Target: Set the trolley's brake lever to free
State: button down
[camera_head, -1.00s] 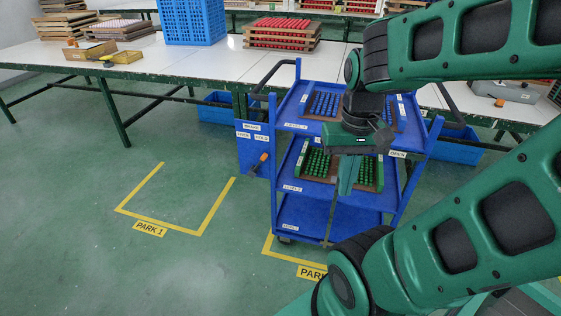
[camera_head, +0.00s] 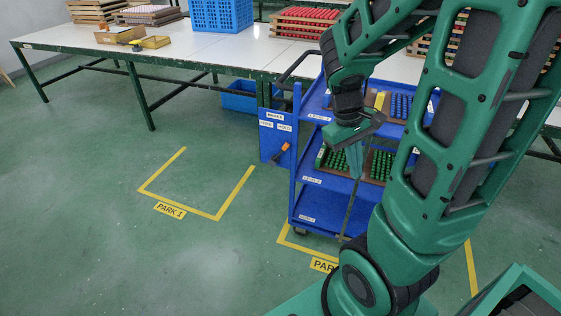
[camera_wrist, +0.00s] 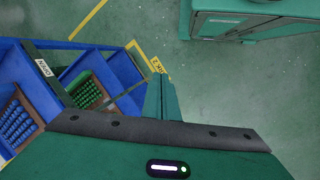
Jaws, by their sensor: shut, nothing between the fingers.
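The blue trolley (camera_head: 322,183) stands at the centre right in the head view, with trays of blue and green pieces on its shelves. A blue brake panel with FREE and HOLD labels (camera_head: 270,140) is on its left side. The brake lever (camera_head: 279,153), with an orange handle, sits low on that panel and tilts up to the right, toward the HOLD side. My gripper (camera_head: 355,170) is shut and empty, pointing down in front of the trolley's shelves, to the right of the lever. In the wrist view my gripper's fingers (camera_wrist: 161,98) are together; the lever is not visible there.
A white work table (camera_head: 190,58) with a blue crate (camera_head: 221,15) and stacked trays runs behind the trolley. Yellow floor lines mark PARK 1 (camera_head: 170,210) at left, an empty bay. The floor left of the trolley is clear. My arm hides the trolley's right side.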

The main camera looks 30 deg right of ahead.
jog(key=w+d+f+n+h, duration=0.2)
jog(key=w+f+n+h, duration=0.3)
jog(key=w+f+n, duration=0.25)
jog(key=w+d+f+n+h, duration=0.3)
jog(key=w+f+n+h, duration=0.1)
jog(key=w+f+n, duration=0.35)
jog(key=w+a+f+n+t+h, duration=0.1)
jog(key=w+a+f+n+t, duration=0.3)
jog(key=n, duration=0.8)
jog(key=w+a+f+n+t+h, duration=0.1)
jog(key=w+a+f+n+t, duration=0.4)
jog(key=w+f+n+t, duration=0.3)
jog(key=w+n+t, duration=0.1)
jog(key=n, duration=0.3)
jog(key=shift+a+f+t+h, duration=0.3)
jog(key=shift+f+t, duration=0.1)
jog(key=shift+w, duration=0.1)
